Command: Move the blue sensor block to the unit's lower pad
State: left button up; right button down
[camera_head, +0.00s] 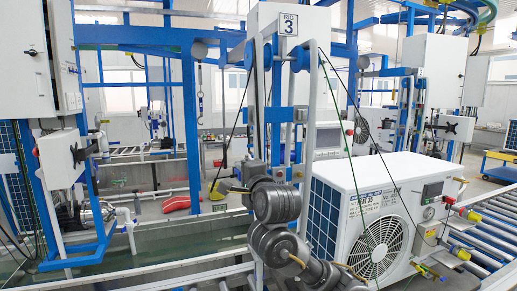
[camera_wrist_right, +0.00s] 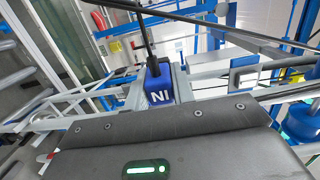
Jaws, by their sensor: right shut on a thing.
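The blue sensor block (camera_wrist_right: 158,88), marked "NI" and with a black cable rising from it, shows in the right wrist view just beyond my gripper's dark body. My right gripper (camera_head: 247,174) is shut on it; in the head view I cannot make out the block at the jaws. The unit (camera_head: 345,183) is a white box with a round fan grille in front and blue fins on its left side. My right gripper is at the left of the unit, beside the frame posts. I cannot make out the lower pad. My left gripper is not in view.
The unit sits on a roller conveyor (camera_head: 484,241). A long water tank (camera_head: 150,246) lies to the left. Red and yellow connectors (camera_head: 470,214) are on the unit's right side.

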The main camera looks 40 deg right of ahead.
pick_arm(q)
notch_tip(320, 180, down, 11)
jog(key=b, duration=1)
pick_arm(e)
jog(key=s+a+f+n+y, duration=0.1)
jog(key=s+a+f, duration=0.3)
jog(key=f, duration=0.8)
jog(key=s+a+f+n+y, duration=0.1)
jog(key=s+a+f, duration=0.3)
jog(key=f, duration=0.9)
jog(key=s+a+f+y, duration=0.2)
jog(key=s+a+f, duration=0.2)
jog(key=a+f, duration=0.4)
notch_tip(320, 180, down, 5)
jog(key=shift+s+a+r+n+t, duration=0.2)
jog(key=shift+n+t, duration=0.1)
jog(key=shift+n, duration=0.1)
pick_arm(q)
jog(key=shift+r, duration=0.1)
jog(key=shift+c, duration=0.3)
pick_arm(e)
jog(key=shift+d, duration=0.1)
